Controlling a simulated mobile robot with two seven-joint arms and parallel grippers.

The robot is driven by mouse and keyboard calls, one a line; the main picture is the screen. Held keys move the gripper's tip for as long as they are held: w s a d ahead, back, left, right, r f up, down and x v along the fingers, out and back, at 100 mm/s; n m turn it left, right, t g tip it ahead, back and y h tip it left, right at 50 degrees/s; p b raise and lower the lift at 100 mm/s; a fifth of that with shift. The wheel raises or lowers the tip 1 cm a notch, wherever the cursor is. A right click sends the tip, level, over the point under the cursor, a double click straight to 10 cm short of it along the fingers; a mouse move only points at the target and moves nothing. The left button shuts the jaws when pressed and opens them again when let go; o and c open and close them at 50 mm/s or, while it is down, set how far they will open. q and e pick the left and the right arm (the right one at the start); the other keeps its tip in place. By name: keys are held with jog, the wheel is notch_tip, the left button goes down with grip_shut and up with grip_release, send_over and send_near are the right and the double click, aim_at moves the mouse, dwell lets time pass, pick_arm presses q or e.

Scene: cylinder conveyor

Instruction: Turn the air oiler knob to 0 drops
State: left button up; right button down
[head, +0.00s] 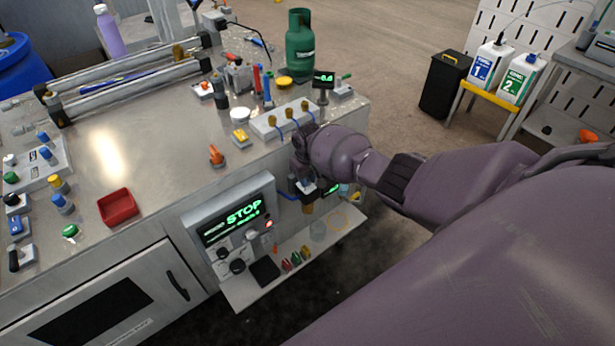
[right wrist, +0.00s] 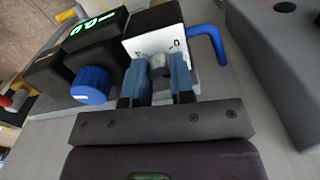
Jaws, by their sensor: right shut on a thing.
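In the right wrist view, the air oiler is a white block (right wrist: 148,42) with small dark marks on its face, one resembling a 0. Its grey knob (right wrist: 158,68) sits between the two blue-grey fingers of my right gripper (right wrist: 161,82), which is shut on it. The knob's pointer and setting are hidden or too small to read. In the head view, my right gripper (head: 303,174) is at the front face of the bench, right of the STOP panel, and mostly hidden by my wrist. My left gripper is not in view.
A blue knob (right wrist: 91,85) on a dark unit with a green display sits left of the oiler. A blue elbow tube (right wrist: 208,42) leaves its right side. The STOP panel (head: 236,220) and a shelf (head: 245,292) with small items are close by. The bench top has free room.

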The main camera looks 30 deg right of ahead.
jog(key=n, duration=0.5)
jog(key=shift+n, duration=0.3)
jog(key=n, duration=0.4)
jog(key=shift+n, duration=0.3)
jog(key=c, duration=1)
grip_release()
jog(key=shift+r, duration=0.1)
notch_tip(320, 180, up, 11)
jog(key=shift+f, duration=0.15)
jog(key=shift+f, duration=0.1)
